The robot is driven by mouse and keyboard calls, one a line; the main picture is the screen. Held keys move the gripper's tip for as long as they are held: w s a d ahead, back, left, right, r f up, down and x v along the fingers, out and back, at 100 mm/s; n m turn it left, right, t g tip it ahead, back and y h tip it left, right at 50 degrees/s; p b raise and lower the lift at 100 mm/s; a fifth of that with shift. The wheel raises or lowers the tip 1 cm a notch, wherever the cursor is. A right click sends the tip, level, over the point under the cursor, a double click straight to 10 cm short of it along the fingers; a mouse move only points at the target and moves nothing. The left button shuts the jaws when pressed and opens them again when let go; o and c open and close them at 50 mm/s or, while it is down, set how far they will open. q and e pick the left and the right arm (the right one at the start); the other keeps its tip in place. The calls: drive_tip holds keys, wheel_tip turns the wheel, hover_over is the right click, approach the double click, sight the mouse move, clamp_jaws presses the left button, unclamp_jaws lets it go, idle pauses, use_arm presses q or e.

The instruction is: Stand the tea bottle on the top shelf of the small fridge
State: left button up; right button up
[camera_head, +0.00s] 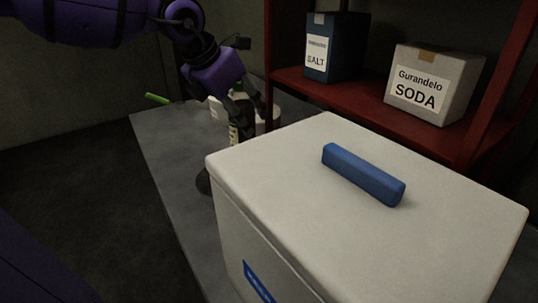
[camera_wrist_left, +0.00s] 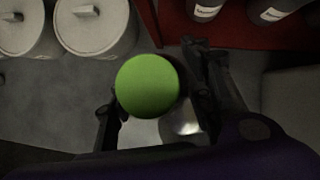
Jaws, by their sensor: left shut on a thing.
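My left gripper (camera_head: 243,115) is low over the grey counter, behind the white box. In the left wrist view its two fingers (camera_wrist_left: 158,112) are on either side of a round green cap, which I take as the top of the tea bottle (camera_wrist_left: 148,86). The gripper is shut on this bottle. In the head view the bottle is mostly hidden by the gripper and the box. The large white box (camera_head: 300,160), with a blue bar on top and a blue label in front, may be the small fridge; no shelf inside it shows. My right gripper is not in view.
A red shelf (camera_head: 350,97) at the back holds a blue salt box (camera_head: 331,48) and a soda box (camera_head: 432,83). The left wrist view shows two white lidded canisters (camera_wrist_left: 95,28) near the bottle.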

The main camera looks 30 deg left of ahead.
sight(243, 138)
use_arm(q)
drive_tip(key=shift+f+b, duration=0.55)
drive_tip(key=shift+f, duration=2.55)
drive_tip(key=shift+f, duration=0.2)
drive_tip(key=o, duration=1.6)
drive_tip(key=shift+c, duration=0.2)
